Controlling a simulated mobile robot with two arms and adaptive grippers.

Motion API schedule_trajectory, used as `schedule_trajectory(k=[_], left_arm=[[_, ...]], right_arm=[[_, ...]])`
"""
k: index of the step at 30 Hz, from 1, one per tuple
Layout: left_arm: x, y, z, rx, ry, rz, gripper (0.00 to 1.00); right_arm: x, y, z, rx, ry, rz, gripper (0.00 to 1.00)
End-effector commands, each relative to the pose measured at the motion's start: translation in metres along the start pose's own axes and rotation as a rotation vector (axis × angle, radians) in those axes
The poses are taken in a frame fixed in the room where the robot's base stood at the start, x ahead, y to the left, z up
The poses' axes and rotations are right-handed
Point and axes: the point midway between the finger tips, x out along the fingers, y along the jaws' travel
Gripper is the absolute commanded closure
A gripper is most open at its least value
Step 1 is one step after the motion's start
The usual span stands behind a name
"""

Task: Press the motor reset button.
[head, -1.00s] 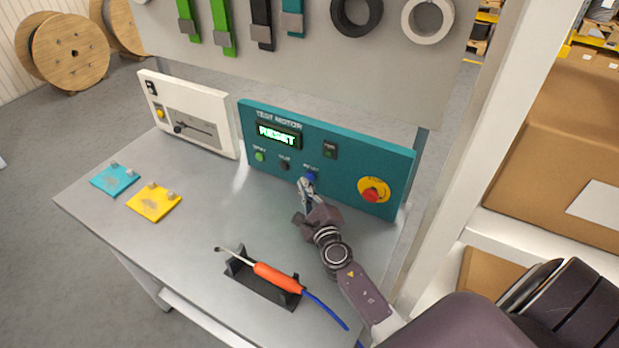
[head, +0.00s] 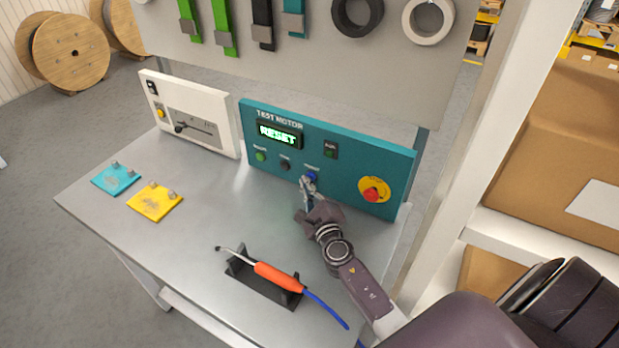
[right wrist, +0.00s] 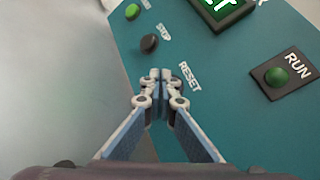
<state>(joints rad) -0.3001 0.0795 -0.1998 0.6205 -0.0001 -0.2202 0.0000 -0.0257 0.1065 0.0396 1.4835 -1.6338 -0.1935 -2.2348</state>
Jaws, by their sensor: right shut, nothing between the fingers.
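The teal test motor panel (head: 340,165) stands at the back of the bench, and its display (head: 280,135) reads RESET in lit letters. The blue reset button (head: 311,176) is in the panel's lower row, right of a green and a black button. My right gripper (head: 307,183) is shut and empty, with its fingertips at the reset button. In the right wrist view the shut fingertips (right wrist: 160,76) cover most of the button beside the RESET label (right wrist: 190,76). I cannot tell whether they touch it. My left gripper is not in view.
A red emergency stop (head: 373,191) on a yellow plate is right of my right gripper. A soldering iron (head: 275,277) with a blue cable lies in a black holder in front. A white panel (head: 190,120) and teal and yellow plates (head: 154,202) are to the left.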

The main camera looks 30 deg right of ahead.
Motion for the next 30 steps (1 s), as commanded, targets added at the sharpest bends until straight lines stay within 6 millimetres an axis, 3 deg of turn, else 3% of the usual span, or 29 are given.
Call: schedule_trajectory(k=[30], left_arm=[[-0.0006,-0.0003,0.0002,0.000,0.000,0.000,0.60]], right_arm=[[0.0078,-0.0135,-0.0035,-0.007,-0.002,-0.014,1.00]])
